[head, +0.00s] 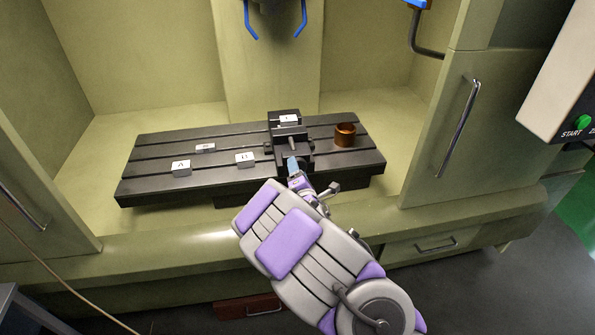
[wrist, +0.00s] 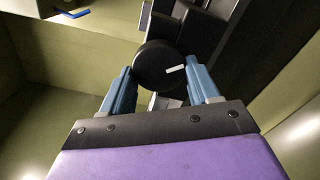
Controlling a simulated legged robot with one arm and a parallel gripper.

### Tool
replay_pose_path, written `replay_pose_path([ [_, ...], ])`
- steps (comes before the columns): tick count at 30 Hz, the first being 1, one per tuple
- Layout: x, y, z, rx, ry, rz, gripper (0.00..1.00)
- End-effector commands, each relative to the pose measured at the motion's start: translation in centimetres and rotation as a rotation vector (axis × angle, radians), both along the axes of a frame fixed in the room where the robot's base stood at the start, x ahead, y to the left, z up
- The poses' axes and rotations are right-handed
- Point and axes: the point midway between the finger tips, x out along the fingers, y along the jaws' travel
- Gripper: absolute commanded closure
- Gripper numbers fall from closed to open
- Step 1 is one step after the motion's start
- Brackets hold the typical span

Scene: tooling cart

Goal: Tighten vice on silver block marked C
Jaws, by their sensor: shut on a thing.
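The black vice (head: 288,147) stands on the slotted machine table, right of centre. A silver block (head: 289,119) with a white label sits at its jaws; the letter is too small to read. My gripper (head: 293,165) is at the near end of the vice. In the wrist view, the blue fingers of my gripper (wrist: 161,88) are on either side of a round black vice knob (wrist: 152,66), shut on it. The knob carries a short white mark, tilted slightly. The block's contact with the jaws cannot be made out.
On the slotted table (head: 150,152), block A (head: 181,169) and two other labelled blocks (head: 245,160) (head: 205,148) lie left of the vice. A copper-coloured ring or cup (head: 345,135) stands to its right. Blue nozzles (head: 275,20) hang above. Cabinet walls stand at both sides.

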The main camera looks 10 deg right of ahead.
Motion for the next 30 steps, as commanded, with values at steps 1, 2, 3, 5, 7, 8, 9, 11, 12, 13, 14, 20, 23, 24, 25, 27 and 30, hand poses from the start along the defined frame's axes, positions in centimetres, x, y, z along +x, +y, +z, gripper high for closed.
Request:
replay_pose_path([
  [1,-0.05,0.02,-0.11,0.044,0.006,0.001,0.70],
  [2,-0.06,0.03,-0.10,0.073,0.006,0.001,0.70],
  [3,-0.06,0.03,-0.09,0.110,0.007,0.000,0.70],
  [5,-0.06,0.01,-0.07,0.168,0.007,-0.001,0.70],
  [7,-0.07,-0.03,-0.08,0.235,0.008,-0.002,0.70],
  [8,-0.07,-0.02,-0.08,0.264,0.009,-0.003,0.70],
  [9,-0.07,-0.01,-0.11,0.301,0.010,-0.002,0.70],
  [11,-0.08,-0.02,-0.11,0.358,0.011,-0.003,0.70],
  [12,-0.08,-0.06,-0.13,0.397,0.011,-0.005,0.70],
  [13,-0.08,-0.07,-0.11,0.426,0.011,-0.005,0.70],
  [14,-0.08,-0.07,-0.13,0.455,0.012,-0.005,0.70],
  [20,-0.08,-0.04,-0.07,0.644,0.012,-0.005,0.70],
  [23,-0.08,-0.08,-0.03,0.740,0.011,-0.006,0.70],
  [24,-0.07,-0.09,-0.01,0.778,0.012,-0.007,0.70],
  [25,-0.07,-0.07,-0.01,0.805,0.013,-0.006,0.70],
  [27,-0.08,-0.08,0.01,0.872,0.013,-0.007,0.70],
  [30,-0.09,-0.08,0.00,0.967,0.014,-0.007,0.70],
])
